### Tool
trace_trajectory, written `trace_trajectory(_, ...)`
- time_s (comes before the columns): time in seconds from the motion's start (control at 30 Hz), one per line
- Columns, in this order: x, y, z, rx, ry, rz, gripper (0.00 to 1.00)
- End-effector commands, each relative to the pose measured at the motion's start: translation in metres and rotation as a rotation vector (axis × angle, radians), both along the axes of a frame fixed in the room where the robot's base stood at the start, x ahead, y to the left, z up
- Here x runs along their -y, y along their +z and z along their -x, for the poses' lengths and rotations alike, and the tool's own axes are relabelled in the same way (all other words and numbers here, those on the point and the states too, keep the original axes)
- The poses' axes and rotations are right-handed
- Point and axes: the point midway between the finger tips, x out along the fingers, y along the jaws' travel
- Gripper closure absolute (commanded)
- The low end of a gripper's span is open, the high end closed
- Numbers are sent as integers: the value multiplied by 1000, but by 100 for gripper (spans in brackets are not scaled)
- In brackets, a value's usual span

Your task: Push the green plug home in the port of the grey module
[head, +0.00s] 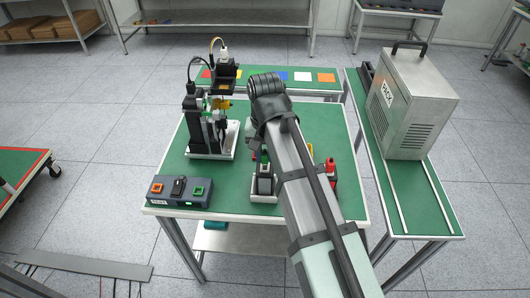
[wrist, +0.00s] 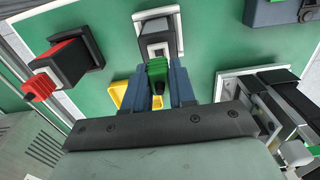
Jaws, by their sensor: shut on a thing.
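In the wrist view my gripper (wrist: 158,86) has its two blue-grey fingers closed on the green plug (wrist: 157,69). The plug's dark rear end shows between the fingers. The grey module (wrist: 155,27) stands on a white-edged base just beyond the plug, with its light face and dark port towards me. The plug's front end overlaps the module's lower edge in this view; I cannot tell whether it is in the port. In the head view my arm hides the gripper, and a dark block on a white base (head: 263,199) shows beside the arm.
A black module with a red plug (wrist: 39,87) stands left in the wrist view. A yellow piece (wrist: 122,95) lies near the fingers. In the head view a fixture (head: 207,125) stands at the back left and a dark control box (head: 170,200) at the front left of the green table (head: 232,181).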

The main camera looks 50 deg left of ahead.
Motion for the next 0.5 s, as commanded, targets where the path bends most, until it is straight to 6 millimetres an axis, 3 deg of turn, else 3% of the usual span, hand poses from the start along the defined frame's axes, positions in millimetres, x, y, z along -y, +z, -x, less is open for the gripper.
trace_trajectory(0.5,0,-5,0,0,0,0,100)
